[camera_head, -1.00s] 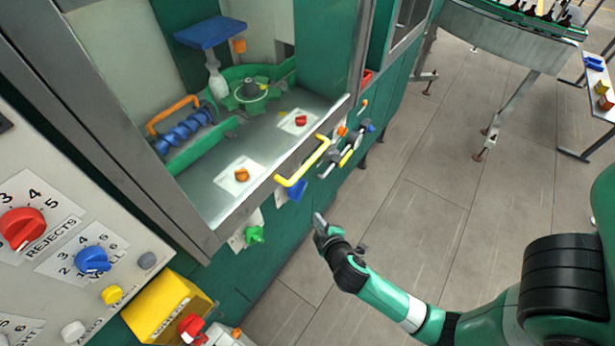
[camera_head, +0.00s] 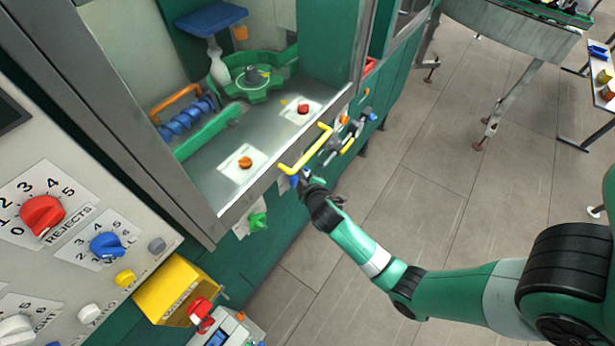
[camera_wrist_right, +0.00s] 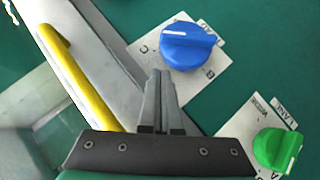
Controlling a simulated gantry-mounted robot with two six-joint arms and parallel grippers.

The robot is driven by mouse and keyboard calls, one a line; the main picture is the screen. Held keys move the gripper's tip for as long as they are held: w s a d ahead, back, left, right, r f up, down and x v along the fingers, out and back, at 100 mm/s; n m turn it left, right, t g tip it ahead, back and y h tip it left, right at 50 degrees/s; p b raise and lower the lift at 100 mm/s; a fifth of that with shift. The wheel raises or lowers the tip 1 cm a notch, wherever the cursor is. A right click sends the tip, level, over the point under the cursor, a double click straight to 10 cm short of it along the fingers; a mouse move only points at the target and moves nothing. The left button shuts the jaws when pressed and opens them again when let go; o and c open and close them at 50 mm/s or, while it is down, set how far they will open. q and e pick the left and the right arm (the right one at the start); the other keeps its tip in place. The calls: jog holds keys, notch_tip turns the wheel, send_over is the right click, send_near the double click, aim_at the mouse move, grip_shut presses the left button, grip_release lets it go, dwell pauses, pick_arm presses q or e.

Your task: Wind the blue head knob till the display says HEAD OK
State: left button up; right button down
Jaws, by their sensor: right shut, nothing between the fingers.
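The blue head knob (camera_wrist_right: 188,46) shows in the right wrist view on a white label plate, with a white line across its top. In the head view it is mostly hidden at my right gripper (camera_head: 304,178). In the wrist view my right gripper (camera_wrist_right: 162,76) is shut and empty, its tips just below the knob's lower left edge. I cannot tell if they touch it. My left gripper is not in view. No readable display shows; only a dark panel corner (camera_head: 12,112) appears at the left edge.
A yellow handle (camera_head: 306,152) runs close to the knob; it also shows in the wrist view (camera_wrist_right: 78,78). A green knob (camera_wrist_right: 276,150) sits to the lower right. A yellow box (camera_head: 178,293) sticks out lower left.

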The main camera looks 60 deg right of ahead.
aim_at(307, 169)
jog(key=shift+s+d+f, duration=0.15)
jog(key=shift+d+f, duration=1.3)
jog(key=shift+d, duration=0.1)
jog(key=shift+s+d+f, duration=0.1)
jog(key=shift+d+f, duration=0.25)
jog(key=shift+d, duration=0.1)
jog(key=s+a+r+p, duration=0.5)
jog(key=a+r, duration=0.2)
jog(key=r, duration=0.2)
jog(key=shift+s+a+r, duration=0.15)
jog(key=shift+s+r, duration=0.05)
jog(key=shift+s, duration=0.15)
